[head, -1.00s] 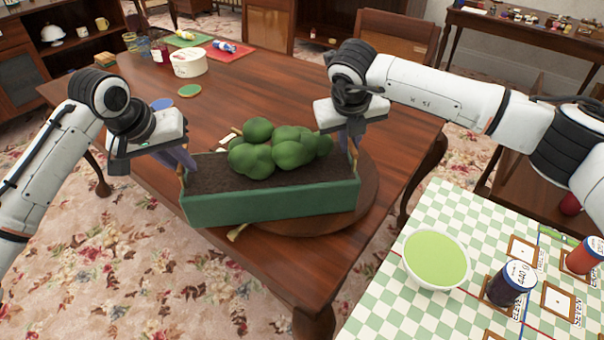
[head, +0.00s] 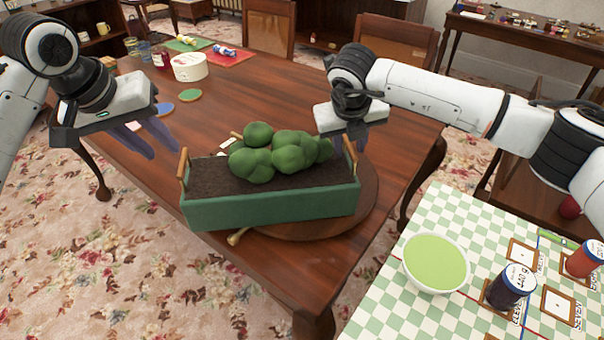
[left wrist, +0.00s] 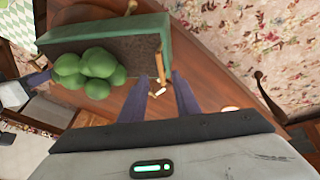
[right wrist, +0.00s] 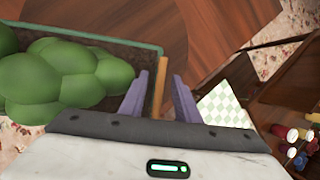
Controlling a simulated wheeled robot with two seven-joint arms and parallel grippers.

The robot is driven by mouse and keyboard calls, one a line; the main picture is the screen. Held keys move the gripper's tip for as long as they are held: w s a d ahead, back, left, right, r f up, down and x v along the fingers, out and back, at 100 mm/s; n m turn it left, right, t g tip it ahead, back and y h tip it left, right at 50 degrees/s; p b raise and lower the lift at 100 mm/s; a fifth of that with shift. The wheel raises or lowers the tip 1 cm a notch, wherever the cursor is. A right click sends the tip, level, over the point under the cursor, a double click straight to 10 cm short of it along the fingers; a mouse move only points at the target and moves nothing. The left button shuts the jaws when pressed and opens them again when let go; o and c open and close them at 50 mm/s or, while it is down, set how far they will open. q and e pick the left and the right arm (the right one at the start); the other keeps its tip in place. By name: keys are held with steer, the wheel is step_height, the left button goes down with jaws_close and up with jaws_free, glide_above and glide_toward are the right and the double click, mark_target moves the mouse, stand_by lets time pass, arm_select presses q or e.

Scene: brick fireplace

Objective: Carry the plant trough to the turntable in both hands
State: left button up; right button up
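The green plant trough (head: 275,208), with dark soil and rounded green bushes, sits on the round wooden turntable (head: 368,205) on the table. Its left end reaches past the disc. My left gripper (head: 163,148) is open and empty, up and left of the trough's left wooden handle (head: 183,165); the left wrist view shows that handle (left wrist: 160,66) beyond the parted fingers. My right gripper (head: 352,140) is at the right handle (head: 350,153). In the right wrist view its fingers are parted with the handle (right wrist: 160,85) between them, gaps showing on both sides.
A white round box (head: 188,67), jars and coloured mats stand at the table's back left. A checked side table (head: 400,300) at the lower right bears a green-filled bowl (head: 436,262) and jars. The dark table's middle behind the trough is mostly clear.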

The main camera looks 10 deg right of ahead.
steer(key=v, duration=1.2)
stand_by(0.3)
